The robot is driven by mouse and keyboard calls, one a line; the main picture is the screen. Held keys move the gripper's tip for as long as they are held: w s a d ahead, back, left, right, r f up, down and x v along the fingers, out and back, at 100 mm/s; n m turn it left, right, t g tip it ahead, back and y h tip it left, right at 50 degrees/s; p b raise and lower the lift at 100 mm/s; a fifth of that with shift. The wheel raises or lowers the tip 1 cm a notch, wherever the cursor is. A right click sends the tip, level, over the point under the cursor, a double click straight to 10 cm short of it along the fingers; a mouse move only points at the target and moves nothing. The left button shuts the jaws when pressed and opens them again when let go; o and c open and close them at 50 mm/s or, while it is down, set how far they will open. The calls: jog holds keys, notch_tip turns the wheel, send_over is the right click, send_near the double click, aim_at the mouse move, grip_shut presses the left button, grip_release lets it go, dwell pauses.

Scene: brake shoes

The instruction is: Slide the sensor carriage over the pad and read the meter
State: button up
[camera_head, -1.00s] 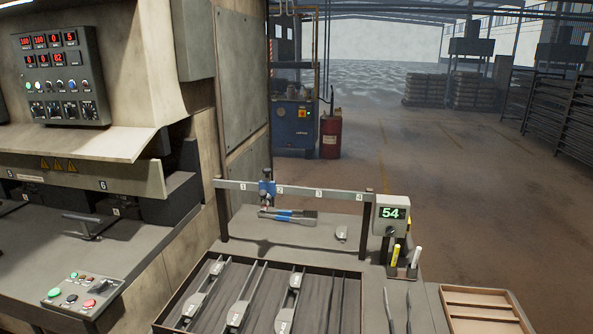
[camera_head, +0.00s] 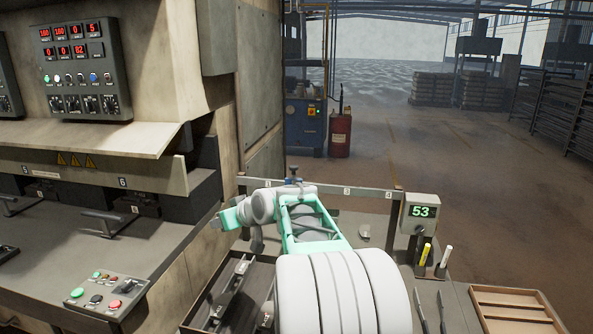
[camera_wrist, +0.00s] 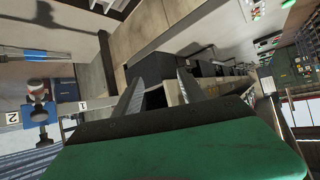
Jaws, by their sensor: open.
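The blue sensor carriage (camera_head: 293,180) hangs on the numbered rail (camera_head: 370,192); my arm hides most of it. In the wrist view the carriage (camera_wrist: 66,90) shows at the left, between number plates 1 and 2. The meter (camera_head: 421,212) at the rail's right end reads 53 in green. A small grey pad (camera_head: 365,232) lies on the bench below the rail, between plates 3 and 4. My gripper (camera_head: 222,222) is left of the carriage, apart from it. In the wrist view its fingers (camera_wrist: 160,82) are spread and empty.
A shoe tray (camera_head: 205,305) lies in front, partly hidden by my arm. Yellow and white markers (camera_head: 425,254) stand below the meter. A wooden tray (camera_head: 515,300) is at lower right. The press control box (camera_head: 105,290) and handles are at left.

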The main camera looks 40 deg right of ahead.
jog(key=w+d+r+t, duration=0.2)
jog(key=d, duration=1)
jog(key=m+t+h, duration=0.1)
jog(key=t+h, duration=0.2)
jog(key=t, duration=0.1)
send_near(295, 166)
jog(key=w, duration=0.5)
jog(key=w+d+p, duration=0.1)
jog(key=w, duration=0.4)
jog(key=shift+d+f+p, duration=0.15)
jog(key=shift+f+p, duration=0.05)
jog(key=shift+p, duration=0.15)
jog(key=shift+w, duration=0.25)
grip_shut()
jog(key=shift+f, duration=0.1)
